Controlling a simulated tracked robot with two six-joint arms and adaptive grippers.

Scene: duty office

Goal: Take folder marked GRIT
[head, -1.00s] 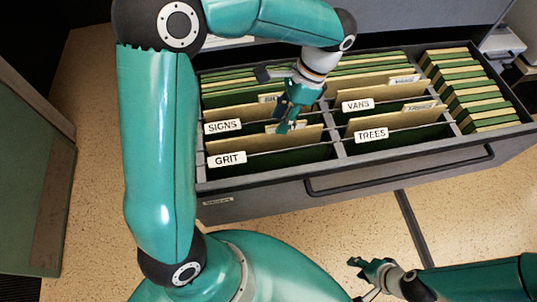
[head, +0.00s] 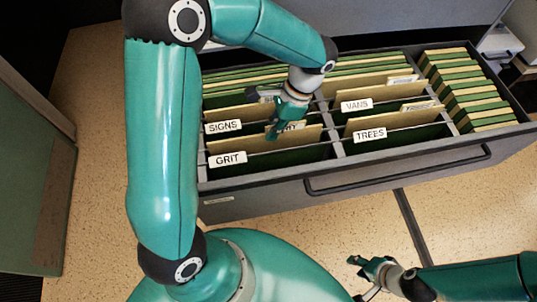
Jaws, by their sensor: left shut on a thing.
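The tan folder in the GRIT section (head: 240,146) stands in the front left compartment of the open drawer, behind a white GRIT label (head: 228,159) on a dark green divider. My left gripper (head: 274,133) reaches down from above onto the folder's upper edge, near its white tab (head: 293,126). It is shut on the folder, which still stands among the dividers. The fingers hide part of the tab. My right gripper (head: 362,267) is in front of the drawer at lower right, empty, with its fingers apart.
The grey drawer (head: 260,207) also holds folders behind labels SIGNS (head: 223,126), VANS (head: 357,104) and TREES (head: 370,135). Green and tan folders (head: 475,95) fill the right column. A green cabinet (head: 35,170) stands at left. Speckled floor is clear in front.

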